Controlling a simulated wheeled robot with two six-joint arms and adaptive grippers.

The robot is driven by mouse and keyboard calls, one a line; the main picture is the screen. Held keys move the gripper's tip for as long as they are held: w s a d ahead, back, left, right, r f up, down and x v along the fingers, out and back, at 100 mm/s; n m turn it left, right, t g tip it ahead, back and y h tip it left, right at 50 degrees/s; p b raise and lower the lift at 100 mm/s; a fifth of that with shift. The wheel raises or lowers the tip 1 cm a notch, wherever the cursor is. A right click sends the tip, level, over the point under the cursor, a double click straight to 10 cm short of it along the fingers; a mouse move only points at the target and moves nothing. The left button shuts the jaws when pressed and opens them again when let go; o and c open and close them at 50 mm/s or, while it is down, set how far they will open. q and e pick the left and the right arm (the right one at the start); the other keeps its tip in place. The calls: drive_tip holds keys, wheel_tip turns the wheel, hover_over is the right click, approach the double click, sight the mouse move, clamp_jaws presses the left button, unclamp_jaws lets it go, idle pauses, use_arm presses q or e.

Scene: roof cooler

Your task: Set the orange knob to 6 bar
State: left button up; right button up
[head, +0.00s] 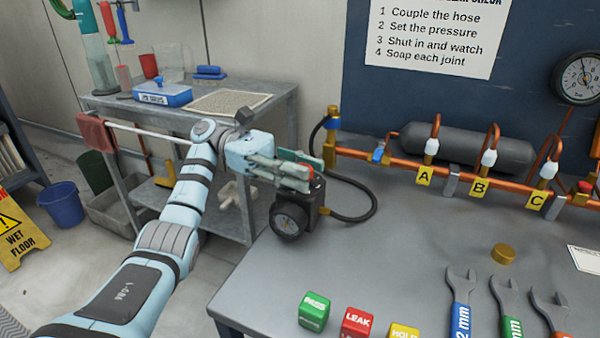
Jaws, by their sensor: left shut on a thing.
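My left gripper (305,176) is at the top of a small black regulator unit (316,197) near the bench's left edge. Its fingers are shut on the orange knob (309,171), of which only a little orange shows between the fingertips. A round dark gauge (288,220) faces forward on the unit's lower left; its reading is too small to tell. A black hose (362,216) runs from the unit to the copper pipe. My right gripper is not in view.
A copper manifold (400,160) with tags A, B and C runs along the bench's back. Green, red and yellow blocks (357,323), a brass cap (503,254) and several wrenches (462,300) lie in front. The bench (410,270) is clear between. A grey cart (290,110) stands left.

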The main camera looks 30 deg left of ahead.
use_arm(q)
drive_tip(key=shift+f, duration=0.1)
drive_tip(key=o, duration=1.1)
drive_tip(key=shift+o, duration=0.2)
wheel_tip(320, 180, up, 10)
drive_tip(key=shift+r, duration=0.1)
